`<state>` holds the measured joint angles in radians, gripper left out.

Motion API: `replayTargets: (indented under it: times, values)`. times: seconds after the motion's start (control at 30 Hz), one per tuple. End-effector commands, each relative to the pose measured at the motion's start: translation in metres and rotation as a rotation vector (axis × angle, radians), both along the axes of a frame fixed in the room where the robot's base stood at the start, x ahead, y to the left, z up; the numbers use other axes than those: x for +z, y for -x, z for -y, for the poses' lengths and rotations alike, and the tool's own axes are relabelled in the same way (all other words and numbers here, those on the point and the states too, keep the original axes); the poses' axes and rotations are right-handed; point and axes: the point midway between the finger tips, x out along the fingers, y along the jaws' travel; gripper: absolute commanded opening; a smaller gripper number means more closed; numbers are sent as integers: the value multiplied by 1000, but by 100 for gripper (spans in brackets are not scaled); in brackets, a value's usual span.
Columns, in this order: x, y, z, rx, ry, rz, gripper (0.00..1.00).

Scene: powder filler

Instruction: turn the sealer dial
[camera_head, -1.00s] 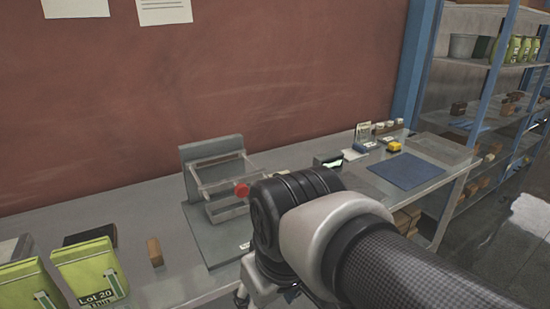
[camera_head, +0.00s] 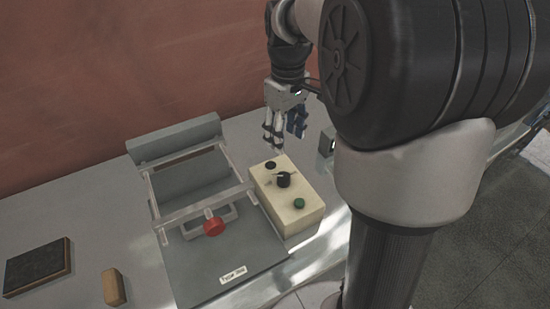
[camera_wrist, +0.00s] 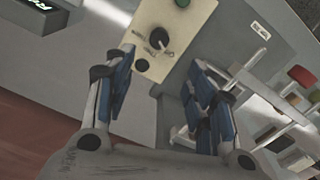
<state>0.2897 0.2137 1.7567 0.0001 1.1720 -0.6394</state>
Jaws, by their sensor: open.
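My gripper (camera_head: 278,138) is open and empty, above and behind the box, with fingers pointing down. In the wrist view the dial (camera_wrist: 157,39) shows beyond the gap between the blue-padded fingers (camera_wrist: 160,95), with small lettering beside it. The fingers appear apart from the dial.
The sealer's metal frame with a red knob (camera_head: 213,226) stands left of the box. A small dark device with a lit display (camera_head: 327,141) stands to the right. A wooden block (camera_head: 114,287) and a dark framed pad (camera_head: 37,267) lie at the left.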

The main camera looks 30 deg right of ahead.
Motion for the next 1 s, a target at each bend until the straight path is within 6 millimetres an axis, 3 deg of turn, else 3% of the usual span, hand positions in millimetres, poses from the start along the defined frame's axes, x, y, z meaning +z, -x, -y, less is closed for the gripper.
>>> replayTargets:
  times: [0.03,0.3,0.6,0.8,1.0]
  values:
    - [-15,1,0,0,-1,-4,50]
    - [-75,1,-1,-1,-1,-5,50]
    - [-132,0,0,-1,-1,-1,50]
    - [-149,0,0,-1,0,0,50]
    - [-151,0,0,-1,1,1,50]
